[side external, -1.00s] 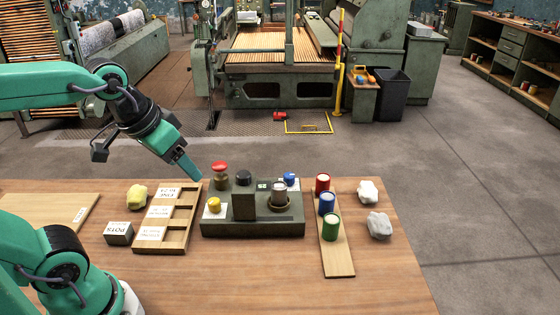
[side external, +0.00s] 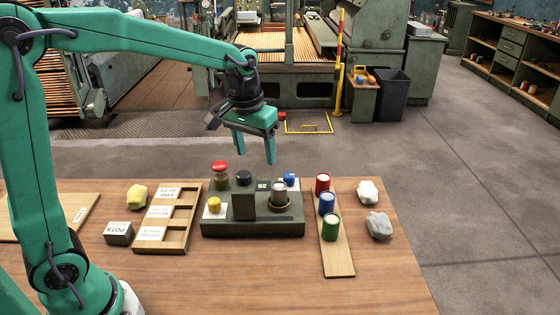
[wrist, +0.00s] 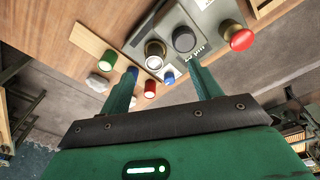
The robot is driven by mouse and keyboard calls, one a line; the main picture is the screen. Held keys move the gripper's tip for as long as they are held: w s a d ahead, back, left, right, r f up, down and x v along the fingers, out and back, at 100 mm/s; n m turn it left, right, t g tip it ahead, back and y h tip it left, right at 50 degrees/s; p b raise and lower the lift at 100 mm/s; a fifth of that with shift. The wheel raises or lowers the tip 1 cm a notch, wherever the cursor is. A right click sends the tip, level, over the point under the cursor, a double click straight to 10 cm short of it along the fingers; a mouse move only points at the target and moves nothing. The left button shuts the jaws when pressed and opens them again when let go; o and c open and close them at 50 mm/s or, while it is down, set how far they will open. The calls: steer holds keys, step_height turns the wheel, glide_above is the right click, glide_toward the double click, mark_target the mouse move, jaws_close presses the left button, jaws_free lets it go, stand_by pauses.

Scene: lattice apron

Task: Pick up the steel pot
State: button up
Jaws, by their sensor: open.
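The steel pot (side external: 279,192) is a small grey cylinder with a pale top. It stands upright in a round ring on the dark green control box (side external: 252,228). In the wrist view the steel pot (wrist: 155,54) shows between and beyond the fingers, left of a black knob (wrist: 184,39). My gripper (side external: 255,158) is open and empty, fingers pointing down, above the back of the box and a little left of the pot. It also shows in the wrist view (wrist: 163,72), with nothing between its fingers.
A red mushroom button (side external: 220,168) and the black knob stand on the box's left half. Red (side external: 322,184), blue (side external: 327,203) and green (side external: 330,227) pots stand on a board at right. A compartment tray (side external: 175,246) lies left. The front table is clear.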

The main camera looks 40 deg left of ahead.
steer(key=g, duration=0.1)
glide_above(279, 185)
steer(key=shift+n, duration=0.4)
step_height(279, 185, down, 6)
steer(key=shift+f, duration=1.45)
steer(key=shift+s+f, duration=0.1)
steer(key=shift+f, duration=2.55)
steer(key=c, duration=1.2)
steer(key=shift+r, duration=0.1)
